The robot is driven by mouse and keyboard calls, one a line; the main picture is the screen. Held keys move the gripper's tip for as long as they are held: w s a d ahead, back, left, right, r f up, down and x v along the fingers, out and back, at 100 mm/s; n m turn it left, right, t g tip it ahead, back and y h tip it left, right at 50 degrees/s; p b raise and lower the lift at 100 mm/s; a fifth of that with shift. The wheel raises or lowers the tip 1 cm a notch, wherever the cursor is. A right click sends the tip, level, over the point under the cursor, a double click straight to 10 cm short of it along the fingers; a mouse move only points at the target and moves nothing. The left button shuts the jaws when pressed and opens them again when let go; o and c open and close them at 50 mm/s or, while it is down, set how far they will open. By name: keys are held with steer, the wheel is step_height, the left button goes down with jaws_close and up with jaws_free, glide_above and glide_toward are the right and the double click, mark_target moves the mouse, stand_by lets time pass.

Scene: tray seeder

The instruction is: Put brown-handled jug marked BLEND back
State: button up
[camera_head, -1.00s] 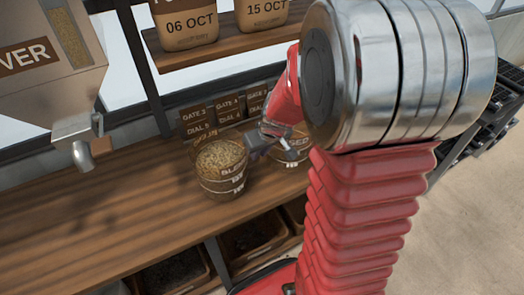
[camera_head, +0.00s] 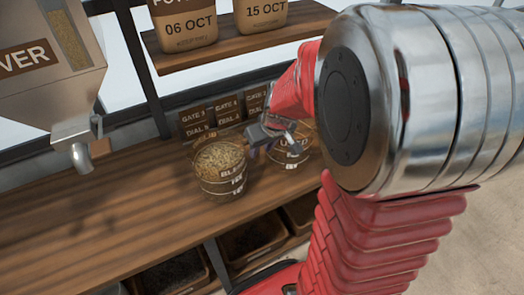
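The jug marked BLEND (camera_head: 222,182) is a clear, banded tub full of tan grain. It stands upright on the wooden bench, left of my gripper. Its handle does not show clearly. My gripper (camera_head: 268,137) is at the jug's upper right, close to its rim, between it and a second jug (camera_head: 290,157). The second jug has a partly hidden label. The fingers are small and overlap the jugs in view, so I cannot tell whether they are open or touch a handle.
Brown cards (camera_head: 196,125) with gate and dial numbers stand behind the jugs. A hopper (camera_head: 48,75) with a metal spout hangs at the left. A shelf (camera_head: 235,48) with dated bags is above. The bench (camera_head: 100,215) is clear at left. Dark bins (camera_head: 252,238) sit below.

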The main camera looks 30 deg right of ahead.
steer(key=v, duration=0.8)
steer(key=shift+f, duration=0.1)
stand_by(0.3)
steer(key=s+a+r, duration=0.3)
steer(key=s+a, duration=0.3)
steer(key=s, duration=0.1)
steer(key=s+a+r+t, duration=0.1)
steer(key=s+a+r, duration=0.3)
steer(key=s+a, duration=0.3)
steer(key=shift+r, duration=0.15)
stand_by(1.1)
